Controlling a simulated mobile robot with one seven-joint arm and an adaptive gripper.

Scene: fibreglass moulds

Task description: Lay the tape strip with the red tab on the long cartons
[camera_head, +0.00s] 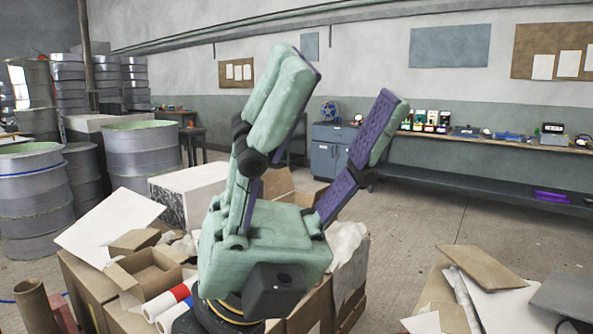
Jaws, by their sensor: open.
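My gripper (346,82) fills the middle of the view, its pale green fingers with purple pads pointing up and spread wide apart. Nothing is between them. I cannot make out a tape strip with a red tab. Cardboard cartons (88,282) stand in a heap at the lower left, behind and beside my gripper; which of them are the long cartons I cannot tell. A red and white roll (168,301) lies among them, close to the gripper's base. My gripper hides part of the heap.
Metal drums (143,160) stand at the left. A long workbench (500,140) with small items runs along the right wall, beside a blue-grey cabinet (328,158). Flat cardboard (482,267) and sheets lie at the lower right. The concrete floor (425,215) between is clear.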

